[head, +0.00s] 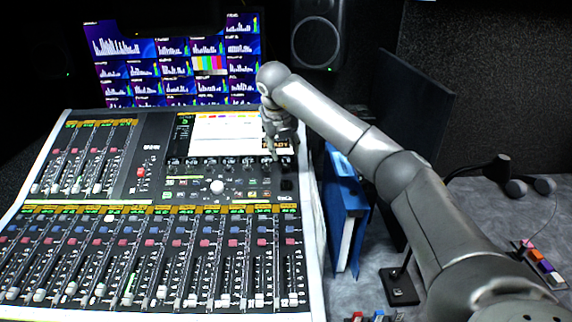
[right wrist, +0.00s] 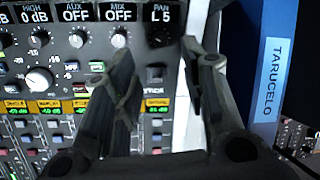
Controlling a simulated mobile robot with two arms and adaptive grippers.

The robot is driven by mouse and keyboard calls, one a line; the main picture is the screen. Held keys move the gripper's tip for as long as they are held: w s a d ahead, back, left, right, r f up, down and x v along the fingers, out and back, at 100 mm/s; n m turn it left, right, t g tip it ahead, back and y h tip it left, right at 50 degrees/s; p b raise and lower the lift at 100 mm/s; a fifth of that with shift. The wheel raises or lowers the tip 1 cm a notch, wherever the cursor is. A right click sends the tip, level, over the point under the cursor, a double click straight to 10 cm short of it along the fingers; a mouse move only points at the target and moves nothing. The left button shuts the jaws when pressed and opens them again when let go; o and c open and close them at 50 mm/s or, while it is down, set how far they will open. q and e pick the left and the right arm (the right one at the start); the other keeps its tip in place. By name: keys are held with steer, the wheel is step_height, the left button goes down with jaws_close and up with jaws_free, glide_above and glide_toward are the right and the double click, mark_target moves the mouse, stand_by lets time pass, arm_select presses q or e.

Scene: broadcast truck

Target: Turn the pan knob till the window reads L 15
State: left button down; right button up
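The pan window (right wrist: 160,14) reads L 5 under the label PAN at the top of the right wrist view. In the head view my right gripper (head: 275,150) is at the upper right of the mixing console (head: 150,200), by the end of the knob row. My left gripper is not in view.
The mix knob (right wrist: 120,38) and aux knob (right wrist: 77,40) sit close to the left of the fingers, with windows reading OFF. A blue binder (head: 344,205) labelled TARUCELO stands right beside the console. Monitors and a speaker (head: 319,35) are behind.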

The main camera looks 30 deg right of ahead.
mark_target(286, 165)
steer(key=x, duration=0.9)
steer(key=shift+p, duration=0.35)
jaws_close()
steer(key=shift+r+n, duration=0.1)
steer(key=shift+n, duration=0.3)
steer(key=shift+n+p, duration=0.3)
steer(key=shift+n, duration=0.2)
steer(key=n, duration=0.3)
steer(key=shift+t+p, duration=0.3)
steer(key=shift+p, duration=0.05)
steer(key=n, duration=0.7)
steer(key=shift+s+p, duration=0.1)
steer(key=shift+p, duration=0.2)
steer(key=shift+a, duration=0.1)
